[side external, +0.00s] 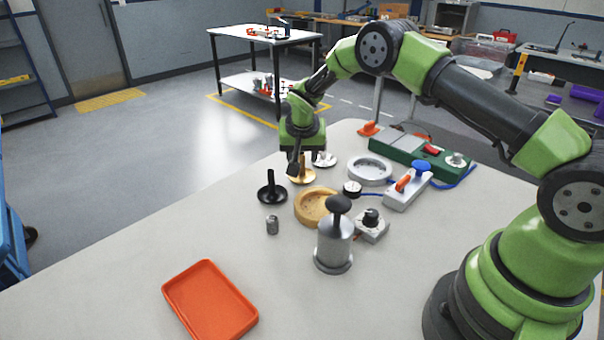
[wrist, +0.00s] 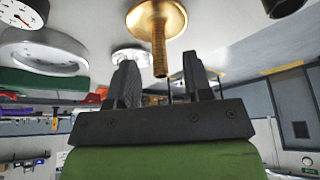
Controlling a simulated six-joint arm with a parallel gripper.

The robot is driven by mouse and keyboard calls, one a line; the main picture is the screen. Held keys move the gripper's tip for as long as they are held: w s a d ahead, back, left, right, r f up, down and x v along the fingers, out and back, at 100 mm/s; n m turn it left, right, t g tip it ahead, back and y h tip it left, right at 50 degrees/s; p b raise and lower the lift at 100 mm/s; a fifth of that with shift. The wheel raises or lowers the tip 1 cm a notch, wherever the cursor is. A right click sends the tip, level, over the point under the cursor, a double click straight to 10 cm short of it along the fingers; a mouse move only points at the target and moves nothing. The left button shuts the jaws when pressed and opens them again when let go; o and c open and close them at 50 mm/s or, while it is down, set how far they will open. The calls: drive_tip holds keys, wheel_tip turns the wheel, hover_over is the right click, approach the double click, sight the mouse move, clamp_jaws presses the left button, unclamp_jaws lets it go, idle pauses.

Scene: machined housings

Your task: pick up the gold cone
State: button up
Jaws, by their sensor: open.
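The gold cone (wrist: 157,22) has a flared round base and a thin threaded stem. It stands upright on the table, and the wrist view shows it upside down. In the side view the gold cone (side external: 303,179) is directly below my gripper (side external: 298,166), partly hidden by a dark finger. My gripper (wrist: 160,66) is open and points down. In the wrist view the stem's end appears between the two fingers, with a gap on each side. I cannot tell how deep the stem sits between them.
A black stemmed part (side external: 271,190) stands left of the cone, and a silver one (side external: 324,159) close behind it. A tan ring (side external: 315,207), a grey ring (side external: 370,170) and a silver plunger (side external: 334,247) are nearby. An orange tray (side external: 211,300) lies at front left, with clear table around it.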

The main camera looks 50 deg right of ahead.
sight(302, 154)
drive_tip(key=shift+x, duration=1.95)
drive_tip(key=shift+w+d+r, duration=0.1)
clamp_jaws()
drive_tip(key=shift+r, duration=0.1)
